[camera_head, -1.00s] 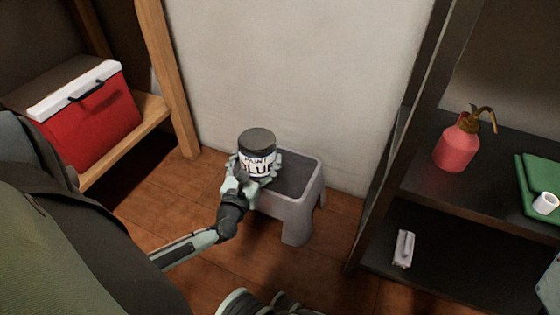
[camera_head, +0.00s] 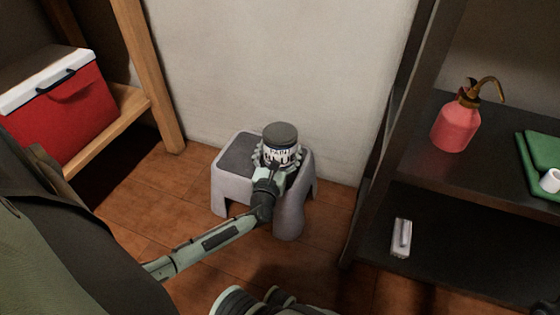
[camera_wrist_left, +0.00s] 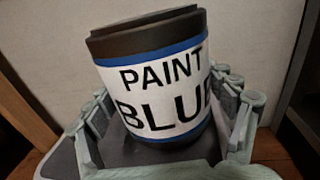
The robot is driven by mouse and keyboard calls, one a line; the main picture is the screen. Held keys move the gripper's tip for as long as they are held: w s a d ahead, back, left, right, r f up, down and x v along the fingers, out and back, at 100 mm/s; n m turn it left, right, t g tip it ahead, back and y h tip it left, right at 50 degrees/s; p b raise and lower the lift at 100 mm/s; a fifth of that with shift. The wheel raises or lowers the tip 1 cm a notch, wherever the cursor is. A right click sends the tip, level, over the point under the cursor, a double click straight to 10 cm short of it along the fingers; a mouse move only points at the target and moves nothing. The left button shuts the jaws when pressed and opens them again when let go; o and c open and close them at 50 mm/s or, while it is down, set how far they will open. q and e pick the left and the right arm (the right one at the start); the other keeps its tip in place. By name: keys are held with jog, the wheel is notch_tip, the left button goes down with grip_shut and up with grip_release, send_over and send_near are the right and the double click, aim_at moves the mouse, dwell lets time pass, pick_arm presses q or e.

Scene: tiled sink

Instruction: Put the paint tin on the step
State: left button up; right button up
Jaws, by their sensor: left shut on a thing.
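The paint tin (camera_head: 281,149) has a dark lid and a white label reading PAINT BLUE with blue bands. It also fills the middle of the left wrist view (camera_wrist_left: 160,85), slightly tilted in that picture. My left gripper (camera_head: 277,160) is shut around it, with fingers on both sides of the tin. The tin is over the right part of the grey step (camera_head: 238,155), which stands on the floor against the wall. I cannot tell whether the tin's base touches the step.
A red and white cooler (camera_head: 62,105) sits on a wooden shelf at the left. The step's left top is bare.

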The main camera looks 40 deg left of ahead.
pick_arm(q)
jog(key=shift+w+f+b, duration=0.15)
jog(key=shift+f+b, duration=0.85)
jog(key=shift+f, duration=0.8)
jog(key=shift+f, duration=0.1)
jog(key=o, duration=1.8)
jog(key=shift+f, duration=0.15)
